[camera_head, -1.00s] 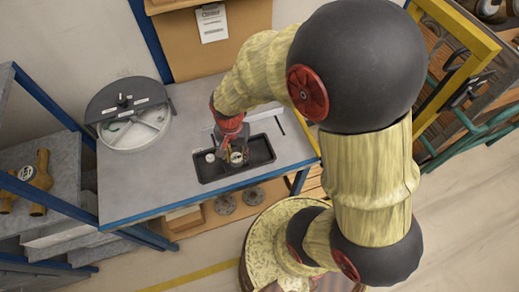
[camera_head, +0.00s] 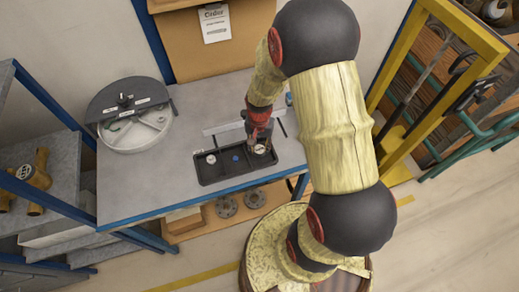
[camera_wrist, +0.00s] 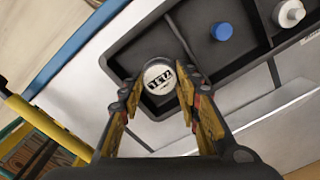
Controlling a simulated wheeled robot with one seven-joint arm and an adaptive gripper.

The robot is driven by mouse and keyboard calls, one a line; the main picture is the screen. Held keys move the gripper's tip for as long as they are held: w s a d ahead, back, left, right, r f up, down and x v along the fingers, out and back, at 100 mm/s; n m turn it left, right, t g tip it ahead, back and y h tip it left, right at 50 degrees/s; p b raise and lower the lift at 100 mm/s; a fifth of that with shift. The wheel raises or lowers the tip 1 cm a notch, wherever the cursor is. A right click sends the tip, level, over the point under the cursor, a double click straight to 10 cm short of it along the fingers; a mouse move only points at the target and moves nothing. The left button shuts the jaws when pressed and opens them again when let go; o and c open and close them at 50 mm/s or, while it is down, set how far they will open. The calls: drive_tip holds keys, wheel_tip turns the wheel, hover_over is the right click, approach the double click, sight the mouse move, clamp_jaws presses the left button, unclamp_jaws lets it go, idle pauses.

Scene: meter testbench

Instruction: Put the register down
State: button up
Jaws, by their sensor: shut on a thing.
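The register (camera_wrist: 158,76) is a small round piece with a white face and dark digits. My gripper (camera_wrist: 156,82) is shut on it, with one finger on each side. In the head view my gripper (camera_head: 260,143) points down at the right end of a black tray (camera_head: 208,179), and the register's pale face (camera_head: 260,149) shows at the fingertips. The register is over or in the tray's right compartment; I cannot tell whether it touches the floor. The tray's wall also shows in the wrist view (camera_wrist: 190,15).
A blue round piece (camera_head: 236,157) sits in the tray's middle and a white-topped piece (camera_head: 211,159) at its left. The tray stands on a grey bench (camera_head: 150,185). A round white dish with a dark half cover (camera_head: 135,130) stands at the bench's left. Bench between is clear.

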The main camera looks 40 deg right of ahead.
drive_tip(key=shift+f, duration=0.85)
drive_tip(key=o, duration=0.9)
drive_tip(key=shift+f, duration=0.1)
drive_tip(key=shift+c, duration=0.2)
wheel_tip(320, 180, up, 12)
drive_tip(key=p, duration=0.2)
wheel_tip(320, 180, up, 8)
drive_tip(key=n+t, duration=0.1)
drive_tip(key=n, duration=0.1)
hover_over(259, 149)
drive_tip(key=a, duration=0.2)
drive_tip(key=s+a+r+n+t, duration=0.2)
drive_tip(key=s+a+r+n, duration=0.2)
drive_tip(key=r, duration=0.5)
drive_tip(key=s+a+r+n+t, duration=0.2)
drive_tip(key=s+a+r+n, duration=0.2)
drive_tip(key=s+a+r, duration=0.2)
wheel_tip(259, 149, up, 3)
drive_tip(key=shift+s+r+t, duration=0.1)
drive_tip(key=shift+s+t, duration=0.2)
drive_tip(key=shift+s, duration=0.95)
